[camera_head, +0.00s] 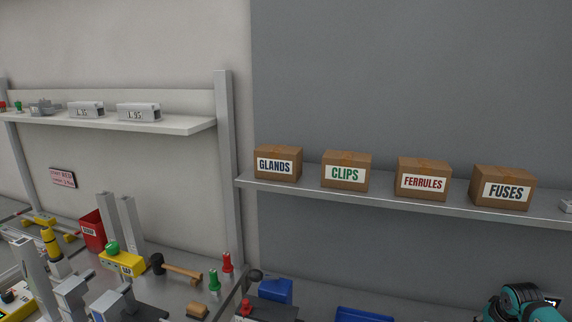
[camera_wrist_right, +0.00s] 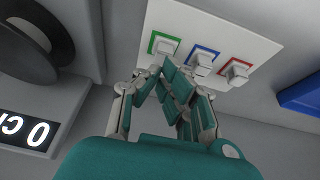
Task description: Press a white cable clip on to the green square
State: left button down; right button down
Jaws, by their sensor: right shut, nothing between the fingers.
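A white board (camera_wrist_right: 215,22) in the right wrist view carries a green square outline (camera_wrist_right: 152,41), a blue one and a red one in a row. A white clip-like block (camera_wrist_right: 166,47) sits at the green square, its lower part close to my fingers. Similar pale blocks are at the blue square (camera_wrist_right: 201,64) and the red square (camera_wrist_right: 237,70). My right gripper (camera_wrist_right: 164,70) is shut and empty, its fingertips just below the green square's block. I cannot tell whether they touch it. My left gripper is in neither view.
In the head view, a shelf (camera_head: 400,199) holds boxes including one labelled CLIPS (camera_head: 346,171). In the wrist view, a dark spool (camera_wrist_right: 35,45) and a numeric display (camera_wrist_right: 24,131) are at left.

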jog(key=shift+r+p, duration=2.35)
jog(key=shift+r, duration=0.35)
jog(key=shift+f, duration=0.1)
